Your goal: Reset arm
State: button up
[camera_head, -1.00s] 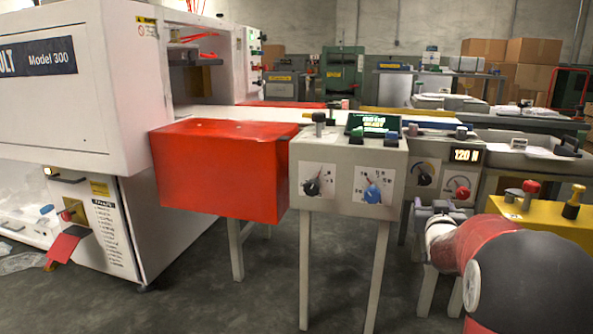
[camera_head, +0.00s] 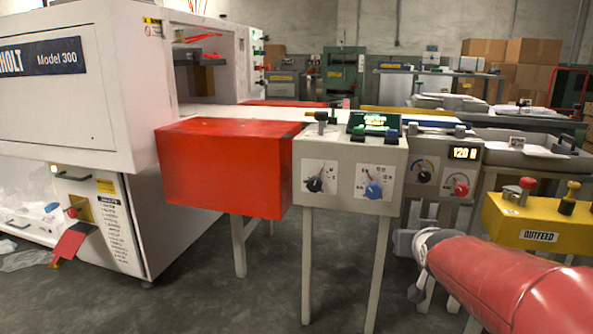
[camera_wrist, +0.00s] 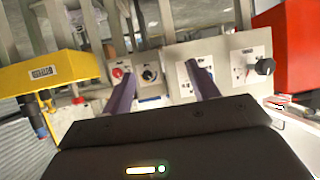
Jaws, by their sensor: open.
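My gripper (camera_wrist: 162,88) shows in the wrist view as two dark purple fingers spread apart with nothing between them. Beyond the fingers are the grey control boxes with knobs, seen at a turned angle. In the head view my red and grey arm comes in from the lower right. Its grey wrist end is in front of the stand legs, below the box with the 120 readout (camera_head: 465,153). The fingers are not clear in the head view.
A grey control box (camera_head: 340,165) with a black and a blue knob stands centre. A red box (camera_head: 215,170) adjoins it on the left, by the white Model 300 machine (camera_head: 60,105). A yellow OUTFEED box (camera_head: 570,232) is at the right. Open floor (camera_head: 270,300) lies in front.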

jog(key=s+a+f+n+g+y, duration=0.1)
jog(key=s+a+f+g, duration=0.15)
jog(key=s, duration=0.65)
jog(key=s+a+f+g+y, duration=0.1)
jog(key=s+a+f+g, duration=0.2)
jog(key=s, duration=0.6)
jog(key=s+a+f+n+g, duration=0.15)
jog(key=s+a, duration=0.25)
jog(key=s, duration=0.5)
notch_tip(320, 180, up, 12)
jog(key=p, duration=1.2)
jog(key=shift+w+f, duration=0.15)
jog(key=shift+w, duration=0.25)
jog(key=shift+c, duration=0.2)
grip_shut()
